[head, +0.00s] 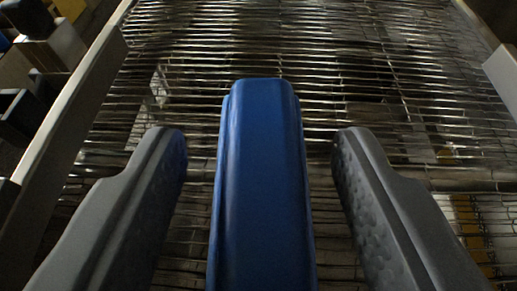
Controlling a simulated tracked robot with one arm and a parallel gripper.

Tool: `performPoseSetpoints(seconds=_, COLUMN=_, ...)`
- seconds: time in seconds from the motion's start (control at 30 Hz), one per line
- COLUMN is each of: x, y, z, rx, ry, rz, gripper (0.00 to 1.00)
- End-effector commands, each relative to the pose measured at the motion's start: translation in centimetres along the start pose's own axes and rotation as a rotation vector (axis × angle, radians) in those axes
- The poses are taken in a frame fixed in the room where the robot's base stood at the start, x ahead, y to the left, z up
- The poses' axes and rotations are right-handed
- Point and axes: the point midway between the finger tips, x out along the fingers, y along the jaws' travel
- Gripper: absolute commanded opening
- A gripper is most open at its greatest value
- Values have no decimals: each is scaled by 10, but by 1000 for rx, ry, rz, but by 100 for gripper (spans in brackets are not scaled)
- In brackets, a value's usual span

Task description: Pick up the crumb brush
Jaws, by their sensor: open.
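A long blue piece with a rounded far end, which looks like the crumb brush (262,185), runs up the middle of the head view. Its near end goes out of the frame at the bottom, and no bristles show. My gripper (260,150) is open, with one dark grey finger on each side of the blue piece. A gap shows between each finger and the blue piece, so neither finger touches it. The far end of the blue piece reaches past the fingertips.
A wire mesh belt (330,50) lies below and beyond. A metal side rail (75,95) runs along its left, and another rail (503,78) shows at right. Dark and tan boxes (50,45) are beyond the left rail. The far mesh is clear.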

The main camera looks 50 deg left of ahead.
Motion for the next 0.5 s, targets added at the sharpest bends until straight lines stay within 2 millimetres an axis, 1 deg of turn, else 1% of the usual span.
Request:
performPoseSetpoints(seconds=0.1, x=6, y=0, z=0, rx=0, ry=0, rz=1, gripper=47)
performPoseSetpoints(seconds=0.33, x=6, y=1, z=0, rx=0, ry=-1, rz=2, gripper=47)
performPoseSetpoints(seconds=0.37, x=6, y=1, z=0, rx=0, ry=-1, rz=2, gripper=44)
performPoseSetpoints(seconds=0.4, x=6, y=1, z=0, rx=0, ry=-1, rz=2, gripper=33)
performPoseSetpoints(seconds=0.47, x=6, y=1, z=0, rx=0, ry=-1, rz=2, gripper=17)
performPoseSetpoints(seconds=0.5, x=6, y=1, z=0, rx=0, ry=-1, rz=2, gripper=6)
